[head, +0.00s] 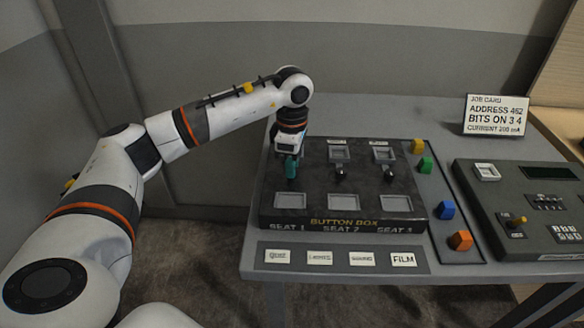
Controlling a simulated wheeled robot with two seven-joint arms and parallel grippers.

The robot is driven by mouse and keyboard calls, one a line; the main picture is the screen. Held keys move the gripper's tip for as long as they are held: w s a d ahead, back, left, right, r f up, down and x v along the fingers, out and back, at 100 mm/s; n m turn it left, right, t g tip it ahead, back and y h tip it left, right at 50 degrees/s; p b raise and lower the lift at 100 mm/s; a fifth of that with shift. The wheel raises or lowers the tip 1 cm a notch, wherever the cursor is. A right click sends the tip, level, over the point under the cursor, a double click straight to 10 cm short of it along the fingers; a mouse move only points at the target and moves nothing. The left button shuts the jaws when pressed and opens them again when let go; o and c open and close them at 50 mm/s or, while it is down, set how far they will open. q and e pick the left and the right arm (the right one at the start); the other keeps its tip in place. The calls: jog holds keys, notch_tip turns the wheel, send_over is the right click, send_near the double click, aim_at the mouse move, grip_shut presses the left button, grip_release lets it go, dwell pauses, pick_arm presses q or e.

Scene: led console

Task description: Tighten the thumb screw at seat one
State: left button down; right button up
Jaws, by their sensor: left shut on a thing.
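The button box (312,211) is a dark panel on the table with labels for seat 1, seat 2 and seat 3. Dark round thumb screws show at seat 2 (340,173) and seat 3 (389,174). My left gripper (291,178) points down over the seat 1 column, with its teal fingers at the height of those screws in the picture. It is shut on the seat 1 thumb screw, which the fingers hide. A pale square plate (285,202) lies just in front of it. My right gripper is not in view.
A console (520,245) stands farther right. A job card (496,115) stands behind. Label tiles (362,260) line the front edge.

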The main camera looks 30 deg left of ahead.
pick_arm(q)
jog(key=m, duration=0.1)
jog(key=m+b, duration=0.1)
jog(key=m, duration=0.1)
jog(key=shift+w+a+r+m, duration=0.1)
jog(key=shift+w+r+m, duration=0.05)
jog(key=shift+r+m, duration=0.15)
jog(key=shift+m+b, duration=0.65)
jog(key=shift+m, duration=0.95)
jog(key=c, duration=1.5)
grip_release()
jog(key=o, duration=0.3)
jog(key=shift+f, duration=0.1)
